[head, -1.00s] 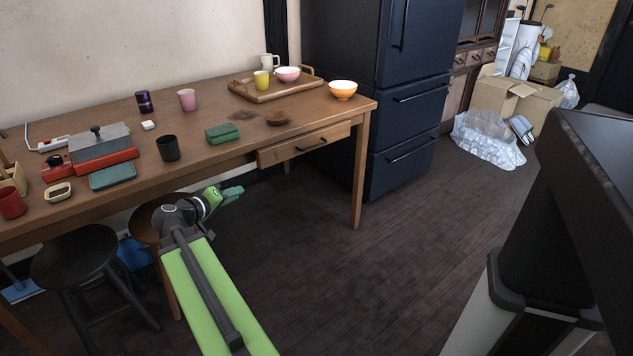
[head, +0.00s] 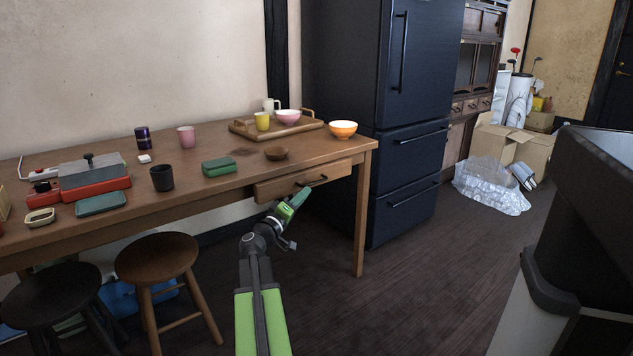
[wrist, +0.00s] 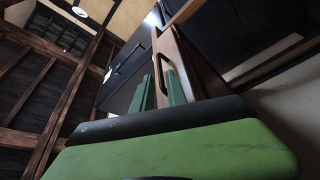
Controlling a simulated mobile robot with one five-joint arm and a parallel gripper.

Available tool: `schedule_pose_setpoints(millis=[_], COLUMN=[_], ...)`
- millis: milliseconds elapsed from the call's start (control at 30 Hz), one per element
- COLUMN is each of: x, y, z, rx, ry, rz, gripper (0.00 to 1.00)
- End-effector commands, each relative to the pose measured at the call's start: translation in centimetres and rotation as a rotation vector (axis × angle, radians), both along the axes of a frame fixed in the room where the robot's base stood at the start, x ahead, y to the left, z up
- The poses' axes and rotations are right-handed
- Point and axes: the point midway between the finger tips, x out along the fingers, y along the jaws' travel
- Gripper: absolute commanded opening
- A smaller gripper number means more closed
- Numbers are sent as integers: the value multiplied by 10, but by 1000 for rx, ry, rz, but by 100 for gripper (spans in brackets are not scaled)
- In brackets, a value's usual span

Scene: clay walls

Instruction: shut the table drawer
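The table drawer (head: 285,187) has a wooden front with a dark handle (head: 312,181) and sits under the right end of the wooden table (head: 215,190). Its front stands out from the table edge, so it is partly open. My gripper (head: 300,201) is just below and in front of the drawer front, close to the handle; I cannot tell whether it touches. In the wrist view, the green fingers (wrist: 158,75) stand a little apart with nothing held between them. The drawer front (wrist: 183,72) and its handle (wrist: 171,82) lie just beyond the fingertips.
A dark fridge (head: 405,150) stands right of the table. A brown stool (head: 158,257) and a black stool (head: 50,290) stand left of my arm. The tabletop holds a tray (head: 275,132), an orange bowl (head: 343,130) and cups.

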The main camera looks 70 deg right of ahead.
Motion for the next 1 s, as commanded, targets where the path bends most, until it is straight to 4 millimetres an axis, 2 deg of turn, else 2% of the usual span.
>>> schedule_pose_setpoints(millis=[33, 200, 400, 733, 767, 900, 1000], x=[-2, -12, -18, -21, -21, -21, -21], y=[-16, -53, -78, -82, -82, -82, -82], z=[6, 14, 18, 18, 18, 18, 18], rx=[0, 0, 0, 0, 0, 0, 1], ry=[-1, 0, -1, 0, 0, -1, -1], rz=[-4, -2, -2, -1, -1, -2, -2], gripper=[18, 18, 18, 18, 17, 0, 0])
